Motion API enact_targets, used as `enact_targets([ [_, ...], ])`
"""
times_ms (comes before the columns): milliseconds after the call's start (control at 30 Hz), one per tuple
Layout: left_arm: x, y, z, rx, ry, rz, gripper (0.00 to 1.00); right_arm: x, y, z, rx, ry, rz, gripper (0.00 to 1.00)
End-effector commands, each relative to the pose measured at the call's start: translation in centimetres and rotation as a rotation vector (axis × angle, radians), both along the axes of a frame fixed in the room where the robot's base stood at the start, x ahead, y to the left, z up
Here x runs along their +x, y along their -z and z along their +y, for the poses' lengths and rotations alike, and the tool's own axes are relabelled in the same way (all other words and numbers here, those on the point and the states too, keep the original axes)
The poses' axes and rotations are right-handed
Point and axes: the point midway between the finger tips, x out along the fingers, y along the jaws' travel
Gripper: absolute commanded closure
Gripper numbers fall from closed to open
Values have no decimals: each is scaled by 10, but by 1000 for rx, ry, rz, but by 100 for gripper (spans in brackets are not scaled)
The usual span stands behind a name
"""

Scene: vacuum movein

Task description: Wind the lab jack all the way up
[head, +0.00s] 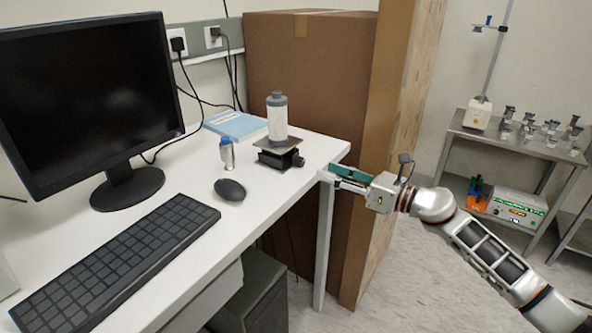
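The lab jack (278,155) stands on the white desk near its right end. It looks low, with its dark top plate a little above its base. A clear bottle with a grey cap (277,118) stands upright on the plate. The jack's dark knob (298,161) sticks out at its right side. My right gripper (335,177) is just beyond the desk's right edge, to the right of the knob and apart from it, pointing left. Its fingers show edge-on, so I cannot tell whether they are open. My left gripper is not in view.
A small blue-capped bottle (227,153), a mouse (229,189), a keyboard (118,262), a blue book (235,125) and a monitor (90,95) share the desk. Tall cardboard boxes (310,75) stand behind it. A metal trolley (510,140) is at the far right.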

Motion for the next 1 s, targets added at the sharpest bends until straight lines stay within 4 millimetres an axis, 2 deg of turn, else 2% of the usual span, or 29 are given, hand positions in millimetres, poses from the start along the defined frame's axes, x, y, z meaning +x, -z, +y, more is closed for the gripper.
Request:
enact_targets([
  [167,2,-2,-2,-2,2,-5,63,8,-1,8,-16,-3,-13,63],
  [400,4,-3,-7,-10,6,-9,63,29,-2,39,-13,-3,-12,63],
  [600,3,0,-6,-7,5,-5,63,43,0,57,-13,-2,-9,63],
  [967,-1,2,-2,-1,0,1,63,47,-1,62,-13,-2,-10,63],
  [1000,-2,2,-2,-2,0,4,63,47,-1,62,-13,-1,-10,66],
])
